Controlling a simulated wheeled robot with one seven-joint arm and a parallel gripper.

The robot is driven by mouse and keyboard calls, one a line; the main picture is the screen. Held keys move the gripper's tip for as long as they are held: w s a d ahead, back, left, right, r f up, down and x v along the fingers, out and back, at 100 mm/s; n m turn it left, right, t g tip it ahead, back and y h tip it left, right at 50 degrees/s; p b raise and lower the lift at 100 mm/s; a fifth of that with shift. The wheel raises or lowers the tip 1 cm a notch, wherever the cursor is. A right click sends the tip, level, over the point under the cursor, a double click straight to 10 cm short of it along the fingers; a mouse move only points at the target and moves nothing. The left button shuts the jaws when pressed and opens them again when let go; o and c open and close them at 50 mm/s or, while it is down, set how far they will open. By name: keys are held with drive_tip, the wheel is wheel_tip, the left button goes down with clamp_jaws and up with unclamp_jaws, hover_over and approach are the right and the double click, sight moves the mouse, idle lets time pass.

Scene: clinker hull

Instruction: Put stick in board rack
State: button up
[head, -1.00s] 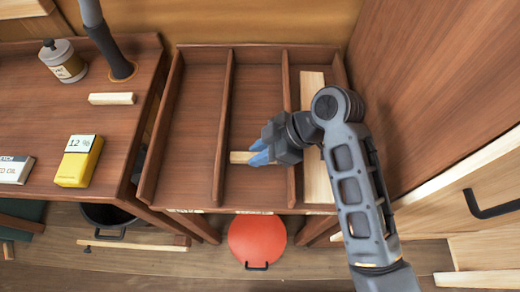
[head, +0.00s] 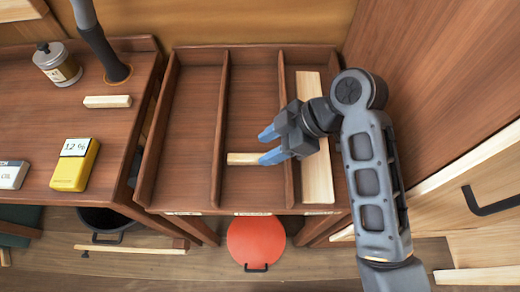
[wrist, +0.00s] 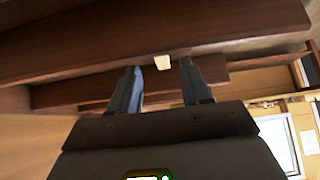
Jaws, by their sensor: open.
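The board rack (head: 222,120) is a brown wooden tray with raised dividers forming three compartments. A short pale stick (head: 242,159) lies in its middle compartment near the front, by the left divider. The stick also shows in the wrist view (wrist: 162,64), as a small pale end between the fingers. My gripper (head: 266,146) is open over the middle compartment, its blue fingers spread and pointing left. The lower finger overlaps the stick's right end in the head view; I cannot tell whether they touch. Another pale stick (head: 107,101) lies on the left bench.
A long pale board (head: 314,135) lies in the rack's right compartment, partly behind my arm. The left bench (head: 60,115) bears a yellow box (head: 75,166), a jar (head: 57,64) and a dark post. A red round lid (head: 256,243) is below the rack. The left compartment is empty.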

drive_tip(key=shift+v, duration=1.55)
